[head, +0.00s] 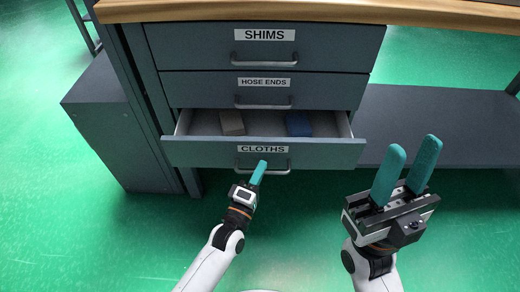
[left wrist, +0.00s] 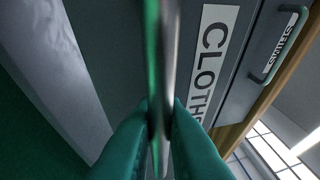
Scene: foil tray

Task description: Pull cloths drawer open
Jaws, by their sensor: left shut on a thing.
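The cloths drawer (head: 205,153) is the lowest of three grey drawers and stands partly open, with its label "CLOTHS" on the front. A beige block (head: 232,123) and a blue block (head: 298,124) lie inside it. My left gripper (head: 261,166) is shut on the cloths drawer handle (head: 280,169) near its left part. In the left wrist view the teal fingers (left wrist: 158,125) close around the handle (left wrist: 163,60), with the drawer front behind. My right gripper (head: 408,160) is open and empty, right of the drawer and in front of it.
The shims drawer (head: 200,45) and hose ends drawer (head: 200,88) above are shut. A wooden worktop (head: 300,12) overhangs them. A grey lower shelf (head: 430,125) lies to the right. Green floor (head: 60,230) is clear in front.

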